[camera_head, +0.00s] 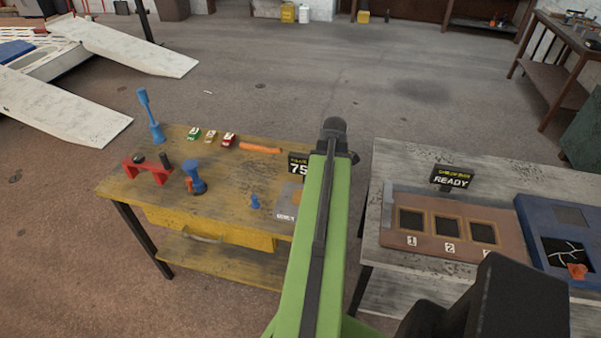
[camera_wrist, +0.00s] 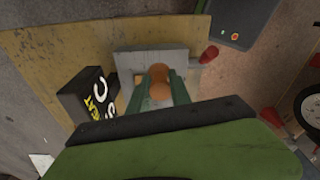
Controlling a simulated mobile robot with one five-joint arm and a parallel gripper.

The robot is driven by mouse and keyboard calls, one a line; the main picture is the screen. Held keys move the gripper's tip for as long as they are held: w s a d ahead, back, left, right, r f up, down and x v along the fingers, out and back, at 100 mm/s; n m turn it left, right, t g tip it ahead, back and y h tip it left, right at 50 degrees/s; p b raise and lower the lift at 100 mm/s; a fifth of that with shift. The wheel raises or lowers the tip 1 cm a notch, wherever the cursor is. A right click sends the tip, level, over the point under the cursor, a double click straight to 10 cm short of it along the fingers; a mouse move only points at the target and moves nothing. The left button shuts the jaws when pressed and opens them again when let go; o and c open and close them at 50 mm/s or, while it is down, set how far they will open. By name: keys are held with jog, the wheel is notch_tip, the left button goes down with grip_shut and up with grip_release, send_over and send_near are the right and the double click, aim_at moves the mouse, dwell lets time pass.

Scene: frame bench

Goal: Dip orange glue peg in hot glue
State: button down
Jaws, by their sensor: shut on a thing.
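My gripper (camera_wrist: 161,78) shows in the wrist view with its two green fingers shut on the orange glue peg (camera_wrist: 158,71). The peg's rounded orange body shows between and just beyond the fingertips. The peg is over or in front of a grey box-shaped unit (camera_wrist: 150,59), which looks like the glue pot. I cannot tell whether the peg touches it or any glue. A black display (camera_wrist: 88,98) stands beside the unit. In the head view the display (camera_head: 298,167) reads 75, and the grey unit (camera_head: 287,194) is partly behind my green arm, which hides my gripper.
The yellow worktable (camera_head: 120,188) holds a blue peg (camera_head: 255,202), an orange rod (camera_head: 260,147), a red stand (camera_head: 147,168), blue tools and small coloured items. The right bench (camera_head: 425,165) holds a READY sign (camera_head: 453,179), numbered pads and a blue panel (camera_head: 535,222) with an orange piece (camera_head: 577,271).

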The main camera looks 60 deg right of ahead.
jog(key=w+r+p, duration=0.1)
jog(key=w, duration=0.6)
jog(key=shift+r, duration=0.35)
notch_tip(320, 180, down, 6)
jog(key=b, duration=0.6)
jog(key=shift+s+f, duration=0.1)
jog(key=shift+f+b, duration=0.4)
jog(key=shift+b, duration=0.1)
jog(key=shift+r, duration=0.15)
dwell(0.3)
notch_tip(320, 180, up, 7)
jog(key=p, duration=0.7)
jog(key=shift+f, duration=0.2)
